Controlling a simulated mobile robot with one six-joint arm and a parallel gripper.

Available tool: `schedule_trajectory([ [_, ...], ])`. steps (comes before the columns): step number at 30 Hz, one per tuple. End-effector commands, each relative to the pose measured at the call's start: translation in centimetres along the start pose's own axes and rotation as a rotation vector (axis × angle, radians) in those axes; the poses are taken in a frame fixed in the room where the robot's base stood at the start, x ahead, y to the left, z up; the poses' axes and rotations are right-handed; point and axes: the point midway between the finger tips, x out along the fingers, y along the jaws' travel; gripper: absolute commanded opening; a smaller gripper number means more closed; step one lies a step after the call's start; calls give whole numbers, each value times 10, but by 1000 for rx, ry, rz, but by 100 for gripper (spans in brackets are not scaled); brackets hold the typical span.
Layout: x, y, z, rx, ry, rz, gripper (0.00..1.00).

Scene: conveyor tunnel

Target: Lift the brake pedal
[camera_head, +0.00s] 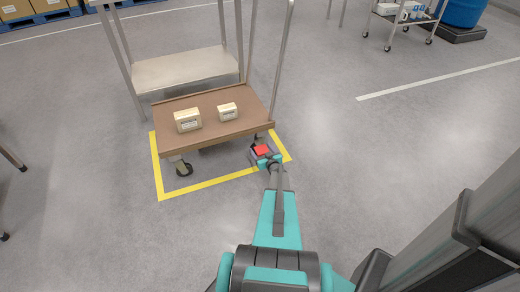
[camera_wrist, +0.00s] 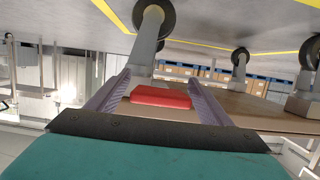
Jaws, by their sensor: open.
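The brake pedal is a small red block (camera_head: 262,150) at the near right corner of a wheeled cart (camera_head: 200,98), low by its caster. In the wrist view, which looks upside down, the red pedal (camera_wrist: 160,96) lies between the two grey fingers of my gripper (camera_wrist: 158,84). A gap to the finger shows on its right side; on its left it is close to the finger, and I cannot tell if they touch. In the head view my gripper (camera_head: 264,156) is open at the pedal, partly hiding its lower side.
Two small boxes (camera_head: 187,121) (camera_head: 228,112) sit on the cart's brown lower deck. Yellow floor tape (camera_head: 210,183) frames the cart. A caster (camera_wrist: 153,20) and its post stand close beyond the fingers. Another trolley (camera_head: 402,22) is at the back right. The floor between is clear.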

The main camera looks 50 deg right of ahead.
Motion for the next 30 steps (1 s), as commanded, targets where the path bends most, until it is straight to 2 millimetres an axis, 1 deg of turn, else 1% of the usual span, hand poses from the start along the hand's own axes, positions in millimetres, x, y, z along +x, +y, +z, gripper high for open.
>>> schedule_trajectory([
  [1, -8, 0, -1, 0, -1, 1, 73],
  [21, -92, -1, -3, -1, 0, 0, 73],
  [27, -113, -1, -2, 0, 1, 0, 73],
  [30, -118, -1, -2, 0, 2, 0, 73],
])
